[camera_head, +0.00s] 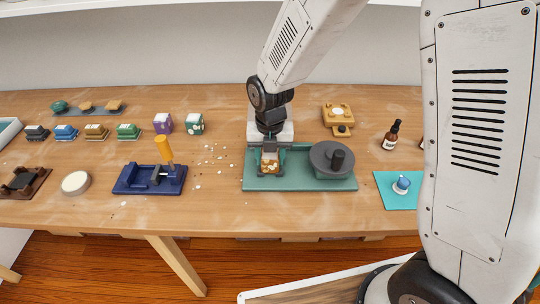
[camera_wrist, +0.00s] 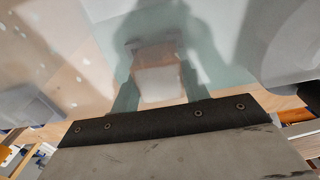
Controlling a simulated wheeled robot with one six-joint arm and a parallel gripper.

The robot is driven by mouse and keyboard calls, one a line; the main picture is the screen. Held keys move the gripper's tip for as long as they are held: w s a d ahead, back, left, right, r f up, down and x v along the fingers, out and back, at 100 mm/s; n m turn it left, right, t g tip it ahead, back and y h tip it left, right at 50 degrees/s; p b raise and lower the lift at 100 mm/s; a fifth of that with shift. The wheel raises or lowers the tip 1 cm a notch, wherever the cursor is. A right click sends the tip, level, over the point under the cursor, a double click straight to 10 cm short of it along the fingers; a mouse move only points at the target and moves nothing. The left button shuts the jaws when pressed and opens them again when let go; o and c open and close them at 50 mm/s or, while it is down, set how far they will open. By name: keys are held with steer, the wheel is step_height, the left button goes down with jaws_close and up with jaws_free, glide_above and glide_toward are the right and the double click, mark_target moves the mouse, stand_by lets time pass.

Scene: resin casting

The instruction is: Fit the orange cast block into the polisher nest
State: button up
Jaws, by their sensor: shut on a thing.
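My gripper (camera_head: 269,172) is shut on the orange cast block (camera_head: 269,161), whose visible face is pale with orange sides. In the wrist view the block (camera_wrist: 158,82) lies between the two fingers. The gripper and block are over the left part of the polisher's green base (camera_head: 300,183), left of its dark round disc (camera_head: 325,170). The polisher nest is hidden behind the block and fingers, so I cannot tell whether the block is seated or just above it.
A navy fixture (camera_head: 150,188) with an orange handle stands to the left, with pale crumbs between it and the polisher. A yellow device (camera_head: 338,114) and brown bottle (camera_head: 391,136) are behind right. A teal mat (camera_head: 388,199) with a small blue-topped item lies right.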

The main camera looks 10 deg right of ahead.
mark_target(270, 155)
steer(key=shift+f, duration=0.1)
steer(key=o, duration=1.1)
steer(key=shift+c, duration=0.2)
step_height(270, 155, up, 12)
steer(key=shift+r, duration=0.2)
steer(key=s+d+r+m, duration=0.3)
steer(key=s+d+m, duration=0.2)
steer(key=s+m, duration=0.3)
steer(key=s+d+r+m, duration=0.4)
steer(key=s+d+m, duration=0.2)
steer(key=m, duration=0.8)
steer(key=s+d+r+m+t, duration=0.1)
steer(key=s+d+r+m, duration=0.3)
steer(key=s+m, duration=0.5)
steer(key=shift+s+d+m, duration=0.35)
steer(key=shift+d+m, duration=0.35)
steer(key=shift+m, duration=0.7)
